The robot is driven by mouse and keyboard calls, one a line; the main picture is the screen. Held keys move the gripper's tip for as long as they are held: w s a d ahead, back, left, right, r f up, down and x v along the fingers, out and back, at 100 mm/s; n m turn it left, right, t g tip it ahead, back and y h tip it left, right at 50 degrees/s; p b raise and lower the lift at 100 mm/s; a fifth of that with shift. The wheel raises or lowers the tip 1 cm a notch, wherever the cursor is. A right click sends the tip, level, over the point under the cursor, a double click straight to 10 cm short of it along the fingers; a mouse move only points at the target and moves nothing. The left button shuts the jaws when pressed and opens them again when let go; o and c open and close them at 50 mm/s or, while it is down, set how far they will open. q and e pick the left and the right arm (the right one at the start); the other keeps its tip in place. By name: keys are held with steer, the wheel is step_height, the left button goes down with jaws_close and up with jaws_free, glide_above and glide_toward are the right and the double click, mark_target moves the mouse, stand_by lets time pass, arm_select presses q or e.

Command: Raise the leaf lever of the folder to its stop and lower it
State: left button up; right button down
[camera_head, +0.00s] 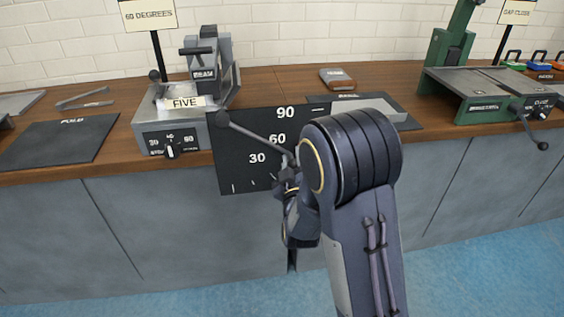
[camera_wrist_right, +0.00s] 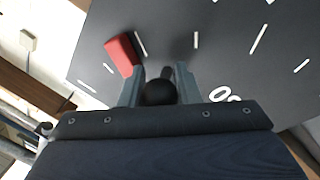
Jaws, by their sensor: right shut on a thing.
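The folder (camera_head: 178,118) is a grey machine on the bench, with a FIVE label on top and a dial on its front. Its leaf lever (camera_head: 250,135) slopes down to the right across a black angle plate (camera_head: 232,172) marked 30, 60 and 90, passing between the 30 and 60 numerals. My right gripper (camera_head: 289,172) is at the lever's outer end, partly hidden by my arm. In the right wrist view, its fingers (camera_wrist_right: 160,78) are shut on the lever's black ball knob (camera_wrist_right: 158,93). A red block (camera_wrist_right: 122,55) sits on the plate beside them. My left gripper is out of view.
A black FOLD mat (camera_head: 62,140) lies left of the folder. A dark mat (camera_head: 400,120) with a grey sheet (camera_head: 366,109) lies to the right. A green machine (camera_head: 480,90) stands farther right. A sign reading 60 DEGREES (camera_head: 148,14) stands behind the folder.

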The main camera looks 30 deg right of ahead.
steer(key=shift+s+d+r+n+p, duration=0.1)
steer(key=shift+d+r+n+p, duration=0.2)
steer(key=shift+r, duration=0.2)
steer(key=shift+s+d+r+n+p, duration=0.1)
steer(key=shift+d+r+n+p, duration=0.05)
steer(key=shift+d+r+n, duration=0.3)
steer(key=shift+r, duration=0.1)
steer(key=c, duration=1.1)
jaws_free()
steer(key=shift+a, duration=0.1)
steer(key=v, duration=0.8)
steer(key=shift+w, duration=0.1)
